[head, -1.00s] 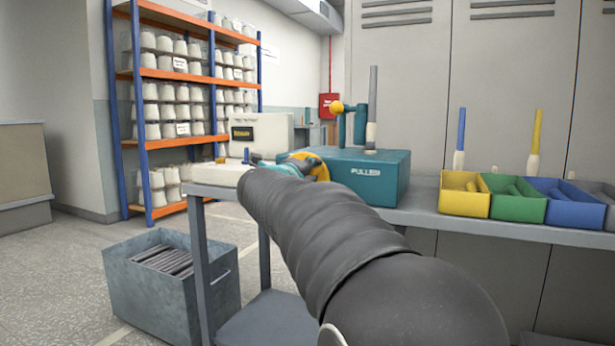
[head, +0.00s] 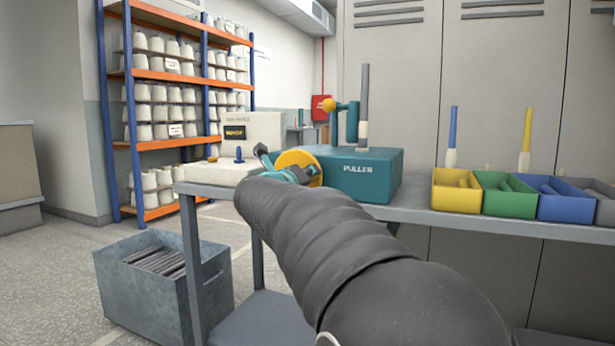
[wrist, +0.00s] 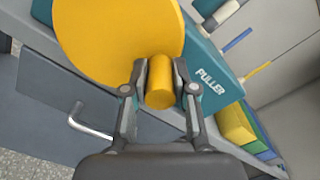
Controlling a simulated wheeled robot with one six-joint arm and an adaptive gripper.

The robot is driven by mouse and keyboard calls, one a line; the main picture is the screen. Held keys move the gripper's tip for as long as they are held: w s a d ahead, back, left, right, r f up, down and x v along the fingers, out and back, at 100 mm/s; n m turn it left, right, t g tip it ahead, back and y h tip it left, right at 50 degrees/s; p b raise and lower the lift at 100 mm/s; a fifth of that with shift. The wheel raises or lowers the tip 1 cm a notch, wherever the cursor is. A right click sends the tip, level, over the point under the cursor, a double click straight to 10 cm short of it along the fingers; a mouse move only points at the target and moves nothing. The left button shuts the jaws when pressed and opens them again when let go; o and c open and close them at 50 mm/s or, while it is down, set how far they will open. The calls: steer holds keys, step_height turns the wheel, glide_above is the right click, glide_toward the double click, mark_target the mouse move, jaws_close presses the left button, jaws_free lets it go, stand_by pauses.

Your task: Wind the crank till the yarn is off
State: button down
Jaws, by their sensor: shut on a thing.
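The teal puller box (head: 372,181) stands on the bench, with a yellow crank disc (head: 301,163) on its left side. The disc also fills the upper left of the wrist view (wrist: 110,35). My gripper (wrist: 161,88) is shut on the disc's yellow handle (wrist: 160,85), one finger on each side. In the head view my arm hides part of the disc and the handle. A grey bobbin (head: 365,90) stands upright on the puller, with a pale band of yarn (head: 362,135) round its lower end. Beside it is a teal post with a yellow knob (head: 328,105).
Yellow (head: 455,198), green (head: 507,201) and blue (head: 562,206) bins stand right on the bench; blue (head: 453,128) and yellow (head: 526,130) rods with pale lower ends stand behind. A pale machine (head: 253,138) is left. A metal crate (head: 150,300) is on the floor.

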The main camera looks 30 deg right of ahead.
steer(key=c, duration=0.9)
jaws_free()
steer(key=v, duration=1.2)
